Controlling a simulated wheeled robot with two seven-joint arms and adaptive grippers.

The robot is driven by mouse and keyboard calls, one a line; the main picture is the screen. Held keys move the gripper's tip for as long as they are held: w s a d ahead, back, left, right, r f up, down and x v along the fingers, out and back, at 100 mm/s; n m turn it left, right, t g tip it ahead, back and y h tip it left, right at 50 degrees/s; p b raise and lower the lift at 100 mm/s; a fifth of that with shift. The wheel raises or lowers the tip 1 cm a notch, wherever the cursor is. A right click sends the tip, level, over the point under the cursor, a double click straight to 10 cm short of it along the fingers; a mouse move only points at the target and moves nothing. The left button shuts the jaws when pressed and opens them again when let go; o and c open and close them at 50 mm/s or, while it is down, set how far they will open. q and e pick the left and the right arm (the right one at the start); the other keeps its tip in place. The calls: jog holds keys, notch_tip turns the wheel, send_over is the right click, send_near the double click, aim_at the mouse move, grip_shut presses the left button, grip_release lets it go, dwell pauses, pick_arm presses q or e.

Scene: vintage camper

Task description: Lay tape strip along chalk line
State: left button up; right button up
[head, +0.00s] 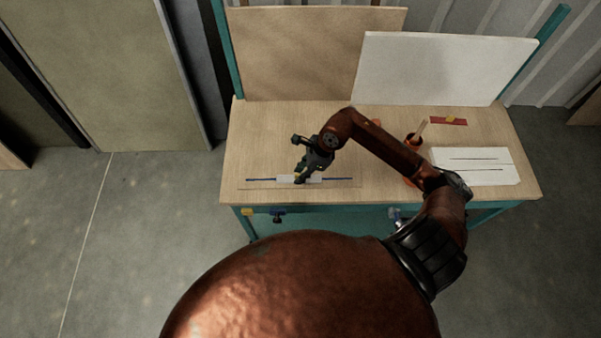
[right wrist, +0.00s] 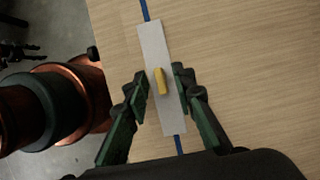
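The tape strip (right wrist: 152,60) is a pale grey, narrow piece with a yellow grip tab (right wrist: 161,82) on its middle. It lies over a blue line (right wrist: 146,10) on the wooden tabletop, and the line shows beyond both its ends. In the head view the strip (head: 284,179) sits midway along the blue line (head: 338,179). My right gripper (right wrist: 161,88) is above the strip, its fingers apart on both sides of the yellow tab, with gaps to it. Whether the strip touches the wood is hard to tell.
A white board (head: 478,181) with dark lines lies at the right of the table. Two panels, one wooden (head: 300,50) and one white (head: 440,70), stand along the back.

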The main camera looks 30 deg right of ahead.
jog(key=v, duration=1.2)
jog(key=shift+s+a, duration=0.1)
jog(key=shift+a, duration=0.05)
